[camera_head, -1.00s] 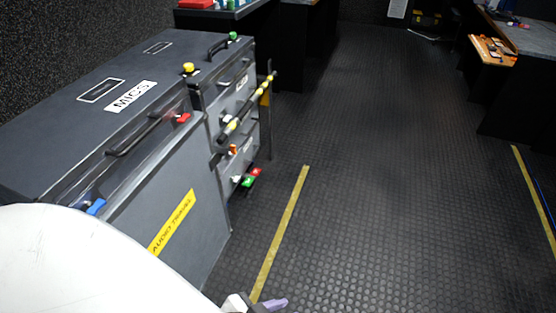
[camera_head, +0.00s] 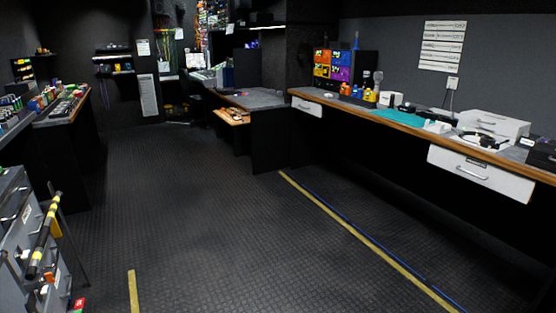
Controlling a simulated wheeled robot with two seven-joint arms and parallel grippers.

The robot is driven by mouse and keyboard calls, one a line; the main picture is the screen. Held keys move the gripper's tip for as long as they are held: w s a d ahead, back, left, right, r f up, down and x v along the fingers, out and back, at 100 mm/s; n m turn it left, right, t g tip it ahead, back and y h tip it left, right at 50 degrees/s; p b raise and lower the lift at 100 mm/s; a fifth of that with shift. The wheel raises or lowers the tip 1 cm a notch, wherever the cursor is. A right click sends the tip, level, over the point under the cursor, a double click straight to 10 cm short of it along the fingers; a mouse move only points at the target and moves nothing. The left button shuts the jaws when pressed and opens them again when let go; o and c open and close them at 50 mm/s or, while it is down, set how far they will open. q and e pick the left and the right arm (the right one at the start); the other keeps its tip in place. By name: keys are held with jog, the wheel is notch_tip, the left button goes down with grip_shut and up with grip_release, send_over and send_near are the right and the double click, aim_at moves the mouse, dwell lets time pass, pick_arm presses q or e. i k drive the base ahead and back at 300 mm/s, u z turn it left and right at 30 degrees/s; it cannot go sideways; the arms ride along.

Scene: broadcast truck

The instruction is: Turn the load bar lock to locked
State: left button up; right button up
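The load bar (camera_head: 42,236), black with yellow bands, stands slanted in front of the grey drawer cases (camera_head: 12,235) at the left edge of the head view. Small coloured parts show beside it: an orange one (camera_head: 48,277) below the bar, and a red and green one (camera_head: 78,304) at the bottom edge. I cannot tell which of these is the load bar lock, or how it is turned. Neither of my grippers is in view.
The rubber floor (camera_head: 190,210) is open through the middle, with yellow floor strips (camera_head: 365,237). A long workbench (camera_head: 400,120) with white drawers (camera_head: 480,172) runs along the right. Another bench (camera_head: 65,110) with small items stands at the left.

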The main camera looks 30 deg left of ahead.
aim_at(47, 277)
jog(key=u, duration=0.55)
jog(key=i, duration=2.5)
jog(key=u, duration=1.1)
jog(key=i, duration=1.8)
jog(key=u, duration=2.15)
jog(key=i, duration=0.75)
jog(key=u, duration=0.65)
